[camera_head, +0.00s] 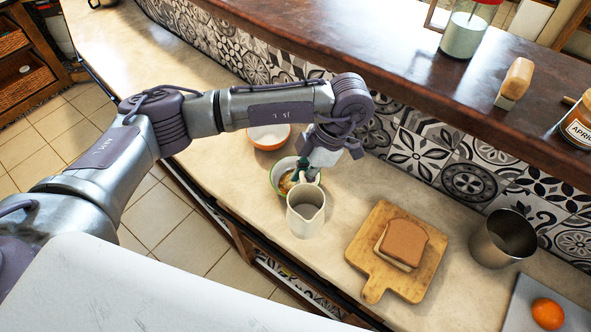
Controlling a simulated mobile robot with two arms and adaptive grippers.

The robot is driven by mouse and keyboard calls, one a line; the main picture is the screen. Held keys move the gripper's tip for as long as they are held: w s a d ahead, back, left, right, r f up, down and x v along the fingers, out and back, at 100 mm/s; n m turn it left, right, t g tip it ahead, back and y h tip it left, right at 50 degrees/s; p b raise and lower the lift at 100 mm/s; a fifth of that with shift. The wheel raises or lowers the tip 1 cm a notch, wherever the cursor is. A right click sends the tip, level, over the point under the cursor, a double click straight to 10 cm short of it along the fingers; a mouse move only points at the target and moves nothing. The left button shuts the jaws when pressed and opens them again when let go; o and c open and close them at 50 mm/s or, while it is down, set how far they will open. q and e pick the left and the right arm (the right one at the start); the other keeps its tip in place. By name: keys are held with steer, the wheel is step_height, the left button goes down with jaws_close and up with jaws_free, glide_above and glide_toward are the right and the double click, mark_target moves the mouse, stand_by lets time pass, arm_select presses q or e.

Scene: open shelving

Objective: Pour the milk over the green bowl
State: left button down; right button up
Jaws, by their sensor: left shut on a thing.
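A cream milk pitcher (304,222) stands about upright over the counter, its open mouth and spout showing. My left gripper (312,177) is shut on the pitcher at its far side, by the handle. Whether the pitcher touches the counter I cannot tell, and no milk shows clearly inside. The green bowl (275,181) sits just behind and left of the pitcher, with some brownish food in it. The gripper and the pitcher hide its right and near parts. My right gripper is not in view.
An orange bowl (261,145) stands farther back. To the right are a wooden board (371,284) with bread (405,240), a metal cup (487,249) and an orange (547,313) on a grey tray. A raised dark shelf (400,55) with jars runs along the tiled wall.

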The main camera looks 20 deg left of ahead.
mark_target(322, 198)
arm_select(q)
steer(key=s+d+f+m+t+h+p, duration=0.1)
steer(key=s+d+f+m+h+p, duration=0.1)
steer(key=m, duration=0.9)
steer(key=s+d+f+m+t+h+p, duration=0.2)
steer(key=d+f+m+h+p, duration=0.1)
steer(key=m, duration=0.9)
steer(key=s+d+f+m+t+h+p, duration=0.2)
steer(key=d+f+m+p, duration=0.2)
steer(key=m, duration=0.8)
steer(key=shift+d, duration=0.8)
steer(key=shift+a+r+t+h, duration=0.15)
steer(key=shift+a+t+h, duration=0.05)
steer(key=shift+t+h, duration=0.1)
